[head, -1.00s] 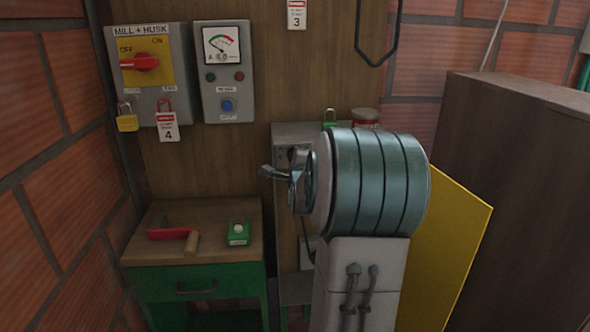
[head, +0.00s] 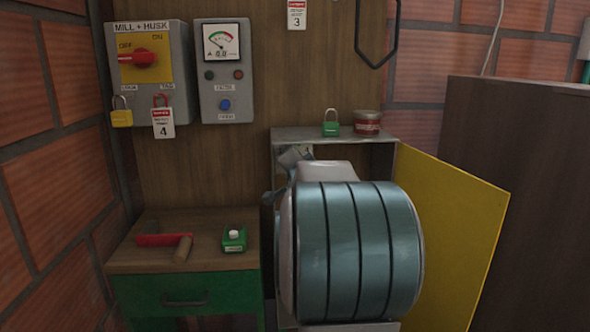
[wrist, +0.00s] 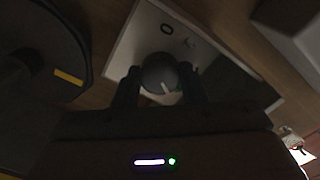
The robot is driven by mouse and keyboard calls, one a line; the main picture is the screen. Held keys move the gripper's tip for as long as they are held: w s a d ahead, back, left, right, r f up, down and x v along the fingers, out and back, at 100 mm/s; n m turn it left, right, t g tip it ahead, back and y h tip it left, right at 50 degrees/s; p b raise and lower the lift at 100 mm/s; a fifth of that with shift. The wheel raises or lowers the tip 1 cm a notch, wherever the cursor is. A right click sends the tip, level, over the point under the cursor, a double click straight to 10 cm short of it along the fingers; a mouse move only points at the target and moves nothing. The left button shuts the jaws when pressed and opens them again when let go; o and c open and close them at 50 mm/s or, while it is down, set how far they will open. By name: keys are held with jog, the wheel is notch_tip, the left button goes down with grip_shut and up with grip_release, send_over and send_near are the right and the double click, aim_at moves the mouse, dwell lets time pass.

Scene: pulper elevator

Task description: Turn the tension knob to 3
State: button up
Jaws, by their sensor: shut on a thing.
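The tension knob (wrist: 158,72) is a round dark grey knob with a short white pointer line, on a pale plate (wrist: 128,48) in the wrist view. A "0" mark is printed on the plate above it; other markings are too dark or hidden to read. The pointer line points toward the lower part of the picture, away from the "0". My gripper (wrist: 160,88) has a finger on each side of the knob and is shut on it. In the head view my own arm hides the knob and most of the gripper.
The grey cabinet (head: 345,133) around my arm stands open, its yellow door (head: 455,230) swung right. A green padlock (head: 331,124) and red tin (head: 368,122) sit on top. A wooden-topped bench (head: 200,258) stands left; a brown box (head: 540,190) stands right.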

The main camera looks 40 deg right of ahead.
jog(key=shift+f+n+b, duration=0.1)
jog(key=shift+n+b, duration=0.25)
jog(key=shift+n, duration=0.25)
jog(key=o, duration=1)
jog(key=v, duration=1.3)
jog(key=shift+s+a, duration=0.2)
jog(key=shift+s, duration=0.15)
